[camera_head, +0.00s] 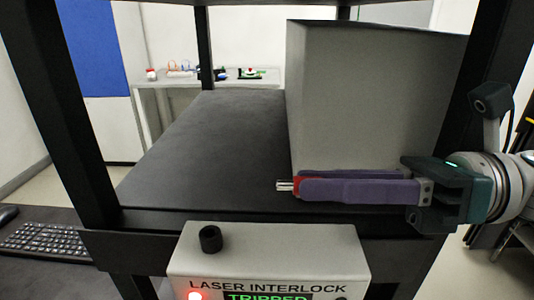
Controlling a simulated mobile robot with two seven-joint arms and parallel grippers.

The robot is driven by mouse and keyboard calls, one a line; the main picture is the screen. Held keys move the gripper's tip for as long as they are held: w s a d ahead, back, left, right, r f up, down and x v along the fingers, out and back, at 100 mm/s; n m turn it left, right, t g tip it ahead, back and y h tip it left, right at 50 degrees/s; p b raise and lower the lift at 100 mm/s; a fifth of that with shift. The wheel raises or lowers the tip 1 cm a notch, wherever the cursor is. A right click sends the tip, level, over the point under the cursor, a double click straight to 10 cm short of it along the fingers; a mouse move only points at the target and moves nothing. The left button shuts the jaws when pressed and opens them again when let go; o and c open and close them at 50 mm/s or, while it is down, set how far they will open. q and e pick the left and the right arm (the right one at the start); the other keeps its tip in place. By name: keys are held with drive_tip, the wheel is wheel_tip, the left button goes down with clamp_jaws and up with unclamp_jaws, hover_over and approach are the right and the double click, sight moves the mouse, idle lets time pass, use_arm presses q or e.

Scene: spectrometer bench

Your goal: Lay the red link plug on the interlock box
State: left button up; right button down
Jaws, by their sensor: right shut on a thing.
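The red link plug (297,183) shows as a thin strip of red with a silver metal end pointing left. Most of it is hidden between the purple fingers of my right gripper (308,187), which is shut on it. The gripper reaches in from the right and holds the plug in the air, above and behind the interlock box in the picture. The grey interlock box (270,250) is at the bottom, lettered LASER INTERLOCK, with a lit red lamp, a green TRIPPED display and a black ring-shaped socket (210,239) on top. My left gripper is not in view.
A large grey housing (375,100) stands on the dark bench (200,150), just behind my right gripper. Black frame posts (62,110) rise at both sides. A keyboard (50,238) lies at lower left. The box top right of the socket is clear.

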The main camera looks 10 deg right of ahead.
sight(324, 248)
drive_tip(key=shift+s, duration=0.1)
drive_tip(key=shift+r+p, duration=0.1)
drive_tip(key=shift+p, duration=0.2)
wheel_tip(324, 248, down, 5)
drive_tip(key=b, duration=0.4)
drive_tip(key=shift+f+b, duration=0.55)
drive_tip(key=shift+f, duration=0.15)
drive_tip(key=shift+f, duration=0.1)
drive_tip(key=c, duration=0.8)
unclamp_jaws()
drive_tip(key=shift+o, duration=0.3)
drive_tip(key=shift+f, duration=0.15)
drive_tip(key=shift+d, duration=0.1)
